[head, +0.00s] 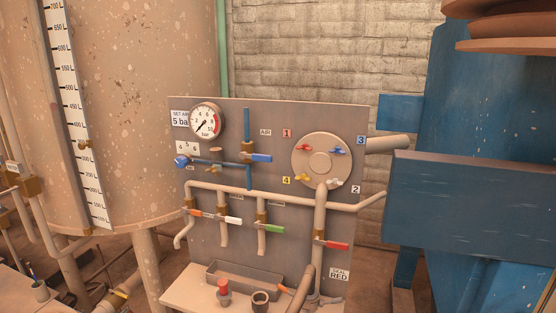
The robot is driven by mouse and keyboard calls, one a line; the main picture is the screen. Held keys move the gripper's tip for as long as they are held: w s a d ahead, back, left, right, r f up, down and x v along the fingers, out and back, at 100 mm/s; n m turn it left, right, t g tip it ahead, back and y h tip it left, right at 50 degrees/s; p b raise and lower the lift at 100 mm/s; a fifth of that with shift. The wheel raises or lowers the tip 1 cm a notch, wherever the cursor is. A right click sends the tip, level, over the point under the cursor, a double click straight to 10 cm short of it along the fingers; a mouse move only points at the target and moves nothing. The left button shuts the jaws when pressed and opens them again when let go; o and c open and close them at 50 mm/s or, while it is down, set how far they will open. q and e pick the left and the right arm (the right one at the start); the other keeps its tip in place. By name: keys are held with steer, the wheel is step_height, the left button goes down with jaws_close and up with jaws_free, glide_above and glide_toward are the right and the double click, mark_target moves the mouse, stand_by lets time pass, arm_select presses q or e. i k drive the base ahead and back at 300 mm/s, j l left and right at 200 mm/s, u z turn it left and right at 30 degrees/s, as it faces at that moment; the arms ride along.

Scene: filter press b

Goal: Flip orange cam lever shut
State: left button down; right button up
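A small orange lever (283,290) shows low on the bench beside the tan hose (301,287), near a dark round fitting (260,298). It is too small to tell whether it stands open or lies shut. Another orange handle (196,213) sits on the left valve of the lower pipe row, on the grey panel (225,165). Neither of my grippers is in view.
The panel carries a pressure gauge (205,121), a round plate (321,160) with coloured taps, and green (273,229) and red (337,245) valve handles. A grey trough (243,280) and red-topped fitting (223,288) stand on the bench. Blue machinery (470,200) blocks the right; a tank (140,110) stands left.

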mark_target(280, 286)
steer(key=i+j, duration=0.15)
steer(key=j, duration=0.2)
steer(key=i+j, duration=0.35)
steer(key=j, duration=0.3)
steer(key=z, duration=0.05)
